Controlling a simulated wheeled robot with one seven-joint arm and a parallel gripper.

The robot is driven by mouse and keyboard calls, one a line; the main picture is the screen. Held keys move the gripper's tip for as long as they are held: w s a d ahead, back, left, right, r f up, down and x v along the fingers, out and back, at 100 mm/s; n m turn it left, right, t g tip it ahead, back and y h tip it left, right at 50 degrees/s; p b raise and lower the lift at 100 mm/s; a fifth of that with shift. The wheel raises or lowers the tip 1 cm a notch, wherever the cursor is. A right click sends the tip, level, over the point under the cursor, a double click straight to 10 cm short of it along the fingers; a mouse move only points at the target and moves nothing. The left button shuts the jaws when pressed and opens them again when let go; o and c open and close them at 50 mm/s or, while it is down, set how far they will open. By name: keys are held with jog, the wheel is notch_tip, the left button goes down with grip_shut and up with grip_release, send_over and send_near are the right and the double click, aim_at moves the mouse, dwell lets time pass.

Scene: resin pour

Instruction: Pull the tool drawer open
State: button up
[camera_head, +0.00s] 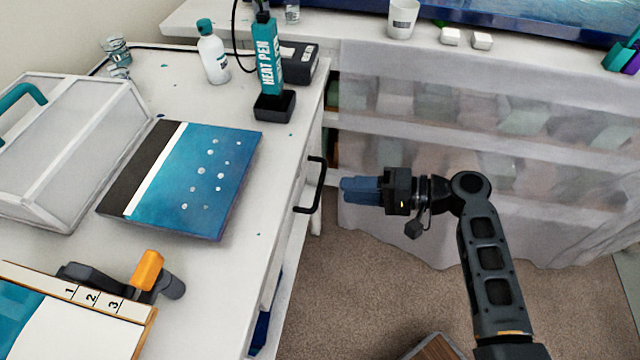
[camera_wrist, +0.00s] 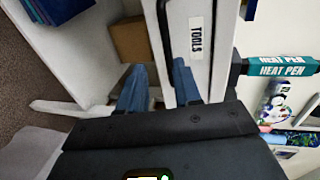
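The tool drawer front (camera_head: 296,222) is the white side of the workbench in the head view and looks shut. Its black bar handle (camera_head: 318,186) sticks out from it. In the wrist view the drawer carries a "TOOLS" label (camera_wrist: 196,38) beside the black handle (camera_wrist: 163,30). My gripper (camera_head: 345,190) is just right of the handle in the head view, with a small gap between them.
The bench top (camera_head: 255,255) holds a blue panel (camera_head: 190,180), a clear-sided box (camera_head: 60,150), a heat pen (camera_head: 267,60), a white bottle (camera_head: 212,55) and an orange-handled tool (camera_head: 148,270). A curtained shelf (camera_head: 480,190) stands behind my arm.

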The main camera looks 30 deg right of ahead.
aim_at(320, 182)
jog(key=x, duration=0.5)
jog(key=r+p+x, duration=0.1)
jog(key=x, duration=0.1)
jog(key=shift+w, duration=0.55)
jog(key=shift+c, duration=0.2)
grip_shut()
jog(key=shift+f, duration=0.1)
